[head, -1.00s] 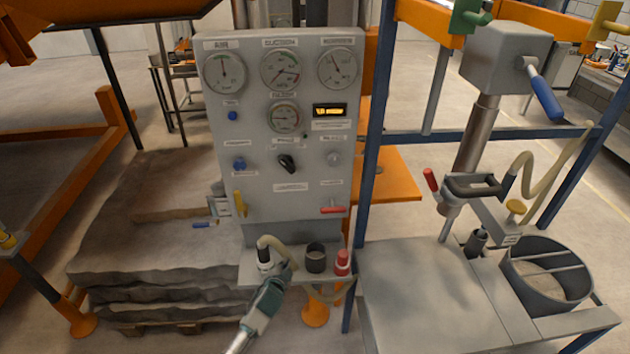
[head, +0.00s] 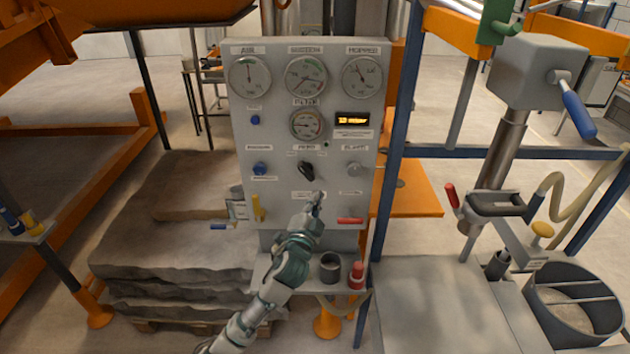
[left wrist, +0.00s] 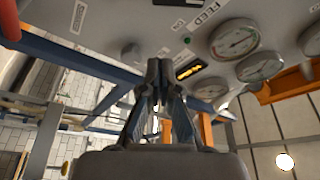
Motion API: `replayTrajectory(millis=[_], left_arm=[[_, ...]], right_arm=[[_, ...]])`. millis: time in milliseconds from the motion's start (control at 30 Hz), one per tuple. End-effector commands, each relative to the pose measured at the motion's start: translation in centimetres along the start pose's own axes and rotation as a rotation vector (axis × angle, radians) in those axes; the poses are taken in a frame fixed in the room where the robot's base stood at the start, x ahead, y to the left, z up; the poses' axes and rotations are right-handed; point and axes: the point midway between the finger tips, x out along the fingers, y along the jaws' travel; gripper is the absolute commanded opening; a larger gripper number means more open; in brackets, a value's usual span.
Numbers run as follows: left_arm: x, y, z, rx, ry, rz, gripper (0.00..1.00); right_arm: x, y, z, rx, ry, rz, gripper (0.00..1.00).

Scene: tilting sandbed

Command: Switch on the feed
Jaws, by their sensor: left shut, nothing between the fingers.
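The grey control panel (head: 345,205) stands upright ahead, with a black rotary knob (head: 307,171) low in its middle. The label over this knob is hard to read in the head view. In the left wrist view a label reading FEED (left wrist: 203,14) sits near a small green lamp (left wrist: 187,40). My left gripper (head: 318,195) is shut and empty, just below the black knob in the picture. I cannot tell whether it touches the panel. Its closed fingers also show in the left wrist view (left wrist: 158,68). My right gripper is not in view.
A grey knob (head: 353,168), a red lever (head: 350,221), a yellow lever (head: 256,208) and blue buttons surround the black knob. A dark cup (head: 331,267) and a red object (head: 357,275) stand on the shelf below. A blue post (head: 393,180) rises at the right.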

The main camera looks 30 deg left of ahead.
Motion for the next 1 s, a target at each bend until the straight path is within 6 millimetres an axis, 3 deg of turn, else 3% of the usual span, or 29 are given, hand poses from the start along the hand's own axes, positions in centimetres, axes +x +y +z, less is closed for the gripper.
replayTrajectory(millis=[167, 533, 700, 1000], left_arm=[[2.0, -0.1, -0.2, 0.001, 0.0, -0.001, 0.0], [9.8, -0.2, -0.1, -0.002, -0.001, 0.0, 0.0], [8.9, 0.0, 2.5, 0.001, -0.002, 0.002, 0.0], [8.5, 0.0, 3.8, 0.0, -0.001, 0.0, 0.0]], right_arm=[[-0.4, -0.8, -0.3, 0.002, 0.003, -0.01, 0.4], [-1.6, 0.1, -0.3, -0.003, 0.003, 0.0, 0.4], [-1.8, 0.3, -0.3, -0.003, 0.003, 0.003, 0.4], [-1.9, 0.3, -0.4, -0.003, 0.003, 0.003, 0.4]])
